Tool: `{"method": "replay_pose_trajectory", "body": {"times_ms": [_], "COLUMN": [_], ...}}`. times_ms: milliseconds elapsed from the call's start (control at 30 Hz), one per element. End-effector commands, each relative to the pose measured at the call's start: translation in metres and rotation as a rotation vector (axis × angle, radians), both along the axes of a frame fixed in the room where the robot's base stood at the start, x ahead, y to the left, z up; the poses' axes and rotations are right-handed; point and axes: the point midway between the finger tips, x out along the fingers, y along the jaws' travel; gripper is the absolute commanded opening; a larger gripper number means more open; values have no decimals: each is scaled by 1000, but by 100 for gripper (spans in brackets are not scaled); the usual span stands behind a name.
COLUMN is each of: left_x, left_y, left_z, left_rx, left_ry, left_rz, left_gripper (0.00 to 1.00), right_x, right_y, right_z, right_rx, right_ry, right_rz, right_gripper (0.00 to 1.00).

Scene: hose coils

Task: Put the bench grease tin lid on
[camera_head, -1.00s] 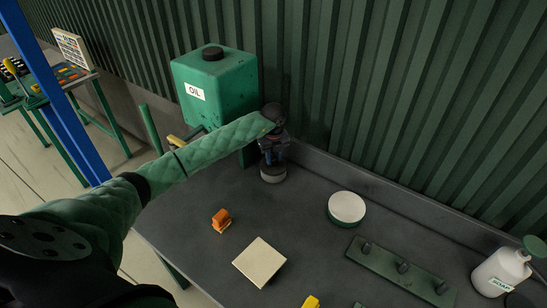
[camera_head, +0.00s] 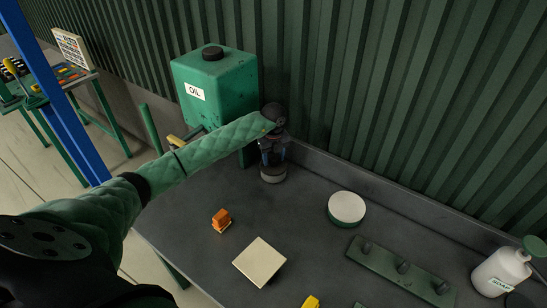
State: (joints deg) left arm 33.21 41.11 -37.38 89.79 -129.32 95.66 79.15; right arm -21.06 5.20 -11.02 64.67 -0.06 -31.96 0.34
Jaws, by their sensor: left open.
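A round tin (camera_head: 346,209) with a green side and a pale, flat top stands on the dark bench, right of the middle. A low, round grey piece (camera_head: 272,175) lies near the back edge of the bench; I cannot tell if it is the lid. My left gripper (camera_head: 273,162) points down right above this grey piece, its fingers open and close to its top. I cannot tell if they touch it. The gripper partly hides the piece. My right gripper is not in view.
A green oil tank (camera_head: 215,88) stands behind my left arm. An orange block (camera_head: 221,219), a cream square (camera_head: 259,262), a green pegged rack (camera_head: 402,270) and a soap bottle (camera_head: 500,272) are on the bench. A corrugated wall rises behind. Bare bench lies between the grey piece and the tin.

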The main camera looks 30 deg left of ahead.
Motion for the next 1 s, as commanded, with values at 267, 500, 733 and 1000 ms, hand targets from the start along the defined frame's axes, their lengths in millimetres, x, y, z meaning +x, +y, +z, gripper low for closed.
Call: {"method": "replay_pose_trajectory", "body": {"times_ms": [267, 500, 733, 1000], "left_x": [0, 0, 1, 0], "left_y": [0, 0, 0, 0], "left_z": [11, 28, 58, 77], "left_rx": [0, 0, 0, 0], "left_ry": [0, 0, -1, 0], "left_rz": [0, 0, -1, 0], "left_gripper": [52, 52, 52, 52], "right_x": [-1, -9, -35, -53], "right_y": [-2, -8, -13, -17], "right_z": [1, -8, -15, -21], "right_rx": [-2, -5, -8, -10], "right_ry": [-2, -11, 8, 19], "right_rz": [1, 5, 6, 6], "right_gripper": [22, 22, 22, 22]}}
